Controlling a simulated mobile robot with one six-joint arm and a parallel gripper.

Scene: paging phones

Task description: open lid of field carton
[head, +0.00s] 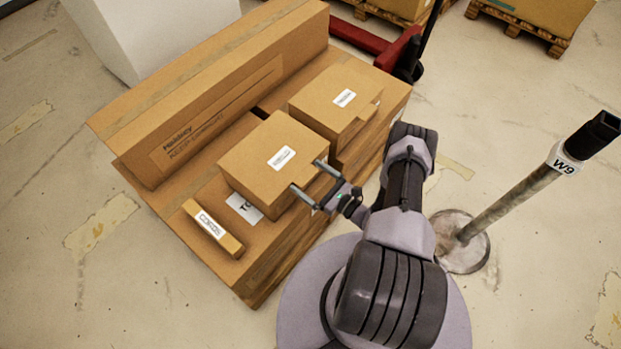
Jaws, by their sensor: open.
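Two closed brown cartons with white labels stand on a large brown box. The nearer carton (254,157) has its lid down, and its label is too small to read surely. The farther carton (322,98) is also closed, with a small flap edge jutting at its right side. I cannot tell from the labels which one is the field carton. My gripper (305,174) is open and empty at the right edge of the nearer carton, its two fingers pointing toward it. Whether the fingertips touch the carton I cannot tell.
The cartons rest on a broad brown surface (187,237). A small labelled box (232,243) lies at its front corner. A long carton (215,100) stands behind. A post marked W9 (507,197) stands right of my arm. A red pallet jack (362,42) is at the back.

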